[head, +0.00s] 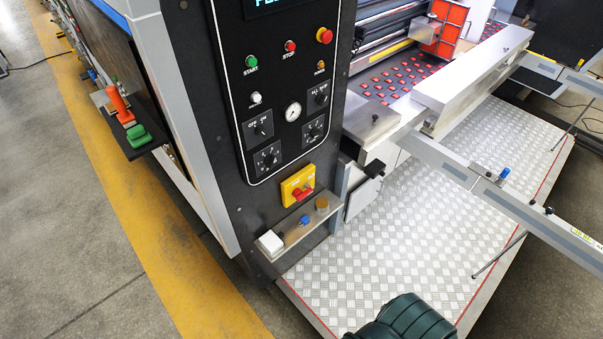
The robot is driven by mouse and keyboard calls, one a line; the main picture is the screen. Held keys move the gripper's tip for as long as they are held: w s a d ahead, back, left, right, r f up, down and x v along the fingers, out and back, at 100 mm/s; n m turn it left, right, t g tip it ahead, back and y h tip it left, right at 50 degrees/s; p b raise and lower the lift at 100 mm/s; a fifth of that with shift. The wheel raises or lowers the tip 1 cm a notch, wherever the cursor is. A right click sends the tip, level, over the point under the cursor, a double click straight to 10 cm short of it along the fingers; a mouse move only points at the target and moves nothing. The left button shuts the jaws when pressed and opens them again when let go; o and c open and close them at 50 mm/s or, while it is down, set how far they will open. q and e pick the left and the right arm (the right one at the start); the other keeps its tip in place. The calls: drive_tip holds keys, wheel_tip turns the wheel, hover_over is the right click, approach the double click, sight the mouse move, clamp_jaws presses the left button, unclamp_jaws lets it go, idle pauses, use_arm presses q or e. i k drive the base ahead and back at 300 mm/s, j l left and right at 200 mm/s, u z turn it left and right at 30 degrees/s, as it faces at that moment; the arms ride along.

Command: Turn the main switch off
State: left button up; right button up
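The main switch (298,186) is a yellow plate with a red rotary knob (302,193), low on the front of the dark control panel. The knob looks turned at a slant; its labels are too small to read. A dark green ribbed part (408,322) at the bottom edge looks like part of my own arm, well below and right of the switch. No gripper fingers show in the head view, and nothing touches the switch.
The control panel (222,132) carries buttons, dials and a gauge. A narrow metal ledge (284,238) with small knobs juts out below the switch. A tread-plate platform (400,240) lies to the right, with grey rails above it. A yellow floor strip (150,230) runs left.

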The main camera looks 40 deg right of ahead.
sight(296, 193)
drive_tip(key=z, duration=1.2)
